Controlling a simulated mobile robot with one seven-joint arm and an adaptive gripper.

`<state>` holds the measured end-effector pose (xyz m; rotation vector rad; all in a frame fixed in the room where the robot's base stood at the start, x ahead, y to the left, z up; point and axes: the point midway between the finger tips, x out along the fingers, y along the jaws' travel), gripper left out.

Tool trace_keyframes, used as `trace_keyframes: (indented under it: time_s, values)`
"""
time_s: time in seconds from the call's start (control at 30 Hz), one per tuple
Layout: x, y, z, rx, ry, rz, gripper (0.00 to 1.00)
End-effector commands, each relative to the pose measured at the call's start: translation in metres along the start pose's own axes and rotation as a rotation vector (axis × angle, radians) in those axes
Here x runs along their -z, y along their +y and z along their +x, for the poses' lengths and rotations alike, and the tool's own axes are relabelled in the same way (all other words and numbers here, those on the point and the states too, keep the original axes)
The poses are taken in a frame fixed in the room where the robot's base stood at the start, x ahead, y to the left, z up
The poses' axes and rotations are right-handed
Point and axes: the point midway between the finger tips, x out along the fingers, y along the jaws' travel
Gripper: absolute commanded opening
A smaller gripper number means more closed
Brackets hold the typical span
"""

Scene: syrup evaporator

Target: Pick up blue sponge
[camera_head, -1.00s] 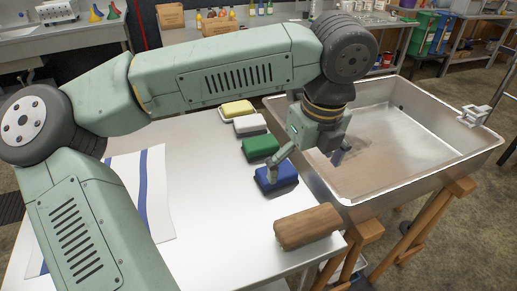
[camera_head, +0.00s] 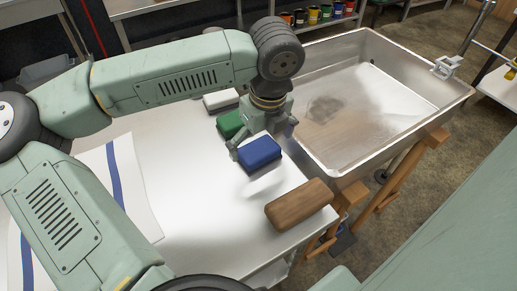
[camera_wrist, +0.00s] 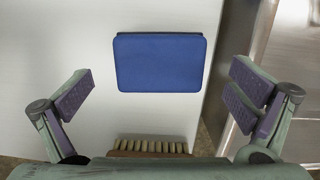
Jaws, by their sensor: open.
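The blue sponge (camera_head: 260,154) lies flat on the white table, near its right edge. In the wrist view the blue sponge (camera_wrist: 160,62) is centred ahead of my gripper, in line with the gap between the fingers. My gripper (camera_wrist: 163,98) is open, with one purple-padded finger on each side and nothing between them at the tips. In the head view my gripper (camera_head: 265,138) hangs just above and behind the sponge. One finger shows by the sponge's left end. From these views I cannot tell whether it touches.
A green sponge (camera_head: 230,124) and a white sponge (camera_head: 221,99) lie behind the blue one. A wooden brush (camera_head: 298,204) lies in front; its bristles (camera_wrist: 150,146) show in the wrist view. A metal pan (camera_head: 340,172) stands close on the right. A striped cloth (camera_head: 132,190) lies left.

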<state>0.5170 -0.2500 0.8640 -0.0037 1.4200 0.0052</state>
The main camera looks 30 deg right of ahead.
Motion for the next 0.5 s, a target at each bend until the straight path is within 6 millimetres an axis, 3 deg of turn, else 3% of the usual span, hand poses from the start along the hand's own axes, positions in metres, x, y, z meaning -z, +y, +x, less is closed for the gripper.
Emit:
trace_keyframes:
  time_s: [0.23,0.5]
  values:
    - [0.0,0.0,0.028,0.0,0.003,-0.001,1.0]
    - [0.0,0.0,0.031,0.001,0.0,-0.001,0.99]
